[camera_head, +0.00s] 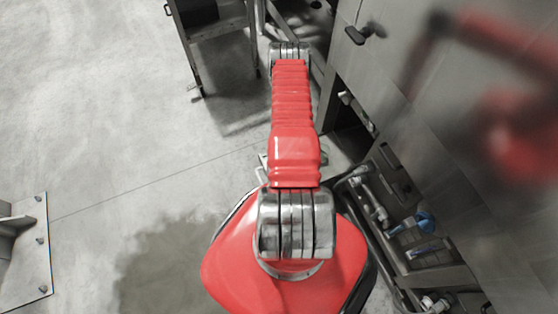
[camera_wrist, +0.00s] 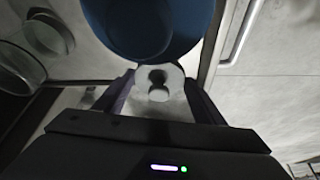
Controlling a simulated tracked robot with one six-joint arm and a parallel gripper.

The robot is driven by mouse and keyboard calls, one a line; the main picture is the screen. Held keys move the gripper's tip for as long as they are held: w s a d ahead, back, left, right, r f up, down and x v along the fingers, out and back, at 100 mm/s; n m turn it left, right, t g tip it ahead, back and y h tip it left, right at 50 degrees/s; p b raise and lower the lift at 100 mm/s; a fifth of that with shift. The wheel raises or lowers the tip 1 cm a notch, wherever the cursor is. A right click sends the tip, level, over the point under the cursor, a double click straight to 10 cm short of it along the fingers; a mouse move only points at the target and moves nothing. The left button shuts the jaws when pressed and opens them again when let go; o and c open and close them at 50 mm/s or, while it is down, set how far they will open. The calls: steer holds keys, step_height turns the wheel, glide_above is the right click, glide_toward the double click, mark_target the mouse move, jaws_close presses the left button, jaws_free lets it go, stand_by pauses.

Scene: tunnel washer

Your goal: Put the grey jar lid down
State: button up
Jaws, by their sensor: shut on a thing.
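In the wrist view my gripper (camera_wrist: 160,85) has a finger on each side of a pale grey piece with a small round knob, which I take for the grey jar lid (camera_wrist: 172,72). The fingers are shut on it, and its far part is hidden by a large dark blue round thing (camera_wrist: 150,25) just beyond. I cannot tell whether the lid touches anything beneath it. In the head view my red arm reaches away from me, and its far end hides the gripper and the lid.
Two clear round glass vessels (camera_wrist: 48,36) are at the upper left in the wrist view. In the head view a dark metal stand (camera_head: 218,30) is at the top, and a large steel machine (camera_head: 450,110) fills the right. Open concrete floor (camera_head: 100,110) lies to the left.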

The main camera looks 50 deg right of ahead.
steer(key=shift+f, duration=2.05)
steer(key=shift+f, duration=0.1)
steer(key=o, duration=0.7)
steer(key=shift+o, duration=0.2)
steer(key=v, duration=1.2)
steer(key=shift+d, duration=0.1)
